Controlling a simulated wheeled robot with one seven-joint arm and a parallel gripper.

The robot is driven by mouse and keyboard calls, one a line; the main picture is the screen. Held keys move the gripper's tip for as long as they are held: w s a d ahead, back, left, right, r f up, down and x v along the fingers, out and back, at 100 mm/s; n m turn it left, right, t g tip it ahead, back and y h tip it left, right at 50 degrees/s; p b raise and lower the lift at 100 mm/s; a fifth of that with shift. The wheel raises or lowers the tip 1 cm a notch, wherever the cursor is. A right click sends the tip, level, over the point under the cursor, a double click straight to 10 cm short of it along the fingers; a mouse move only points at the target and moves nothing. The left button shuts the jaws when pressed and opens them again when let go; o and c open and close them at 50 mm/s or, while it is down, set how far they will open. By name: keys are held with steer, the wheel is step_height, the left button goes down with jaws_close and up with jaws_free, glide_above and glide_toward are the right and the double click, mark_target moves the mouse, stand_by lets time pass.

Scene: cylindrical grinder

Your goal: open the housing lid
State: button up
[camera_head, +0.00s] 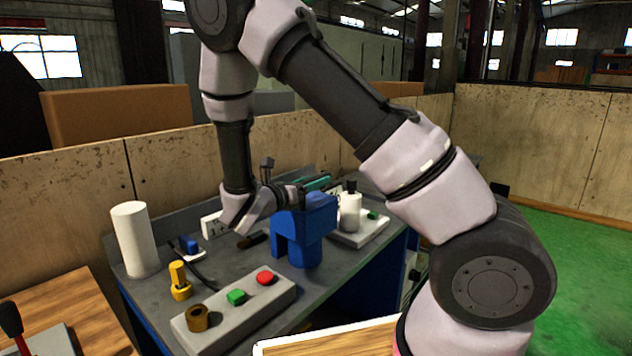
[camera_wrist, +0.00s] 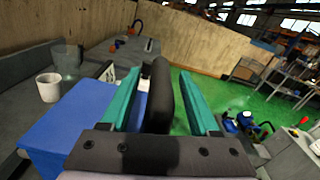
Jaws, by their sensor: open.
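The blue housing (camera_head: 305,228) stands on the grey workbench in the head view. Its flat blue top also shows at lower left in the wrist view (camera_wrist: 65,130). My gripper (camera_head: 317,182) is just above the top of the housing, reaching in from the left. In the wrist view its two teal fingers (camera_wrist: 160,74) are apart. A dark, rounded upright bar (camera_wrist: 157,95) stands between them, possibly the lid's handle. A gap shows between it and the right finger. It is close to the left finger, and contact cannot be told. The lid's seam and hinge are not visible.
A control box (camera_head: 237,310) with green and red buttons sits in front of the housing. A white cylinder (camera_head: 134,240) and a yellow part (camera_head: 180,281) stand to the left. A white bottle-like part (camera_head: 350,211) with a black top stands close right. Wooden panels rise behind.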

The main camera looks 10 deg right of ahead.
steer(key=shift+w+d, duration=0.25)
steer(key=shift+d, duration=0.2)
steer(key=shift+c, duration=0.4)
jaws_close()
stand_by(0.8)
